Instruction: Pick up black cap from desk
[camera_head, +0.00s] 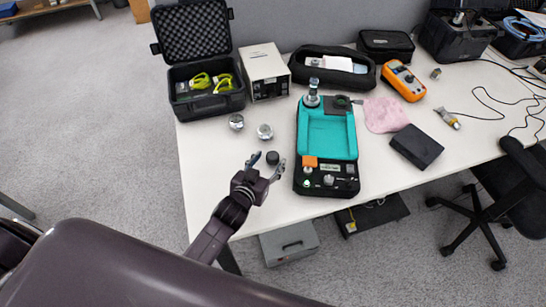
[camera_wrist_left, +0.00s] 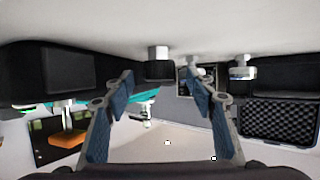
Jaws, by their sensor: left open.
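The black cap (camera_head: 272,157) is a small dark cylinder on the white desk (camera_head: 240,190), left of the teal-topped device. My left gripper (camera_head: 267,164) is open, low over the desk, with its fingertips close around the cap's near side. In the left wrist view, which looks upside down, the cap (camera_wrist_left: 159,70) shows between and beyond the two blue finger pads of the left gripper (camera_wrist_left: 160,84). I cannot tell whether either finger touches it. My right gripper is not in view.
The teal-and-black device (camera_head: 327,135) stands just right of the gripper. Two silver knobs (camera_head: 265,132) (camera_head: 236,122) lie behind the cap. An open black case (camera_head: 205,100) and a white instrument box (camera_head: 264,70) stand farther back. The desk's left front is clear.

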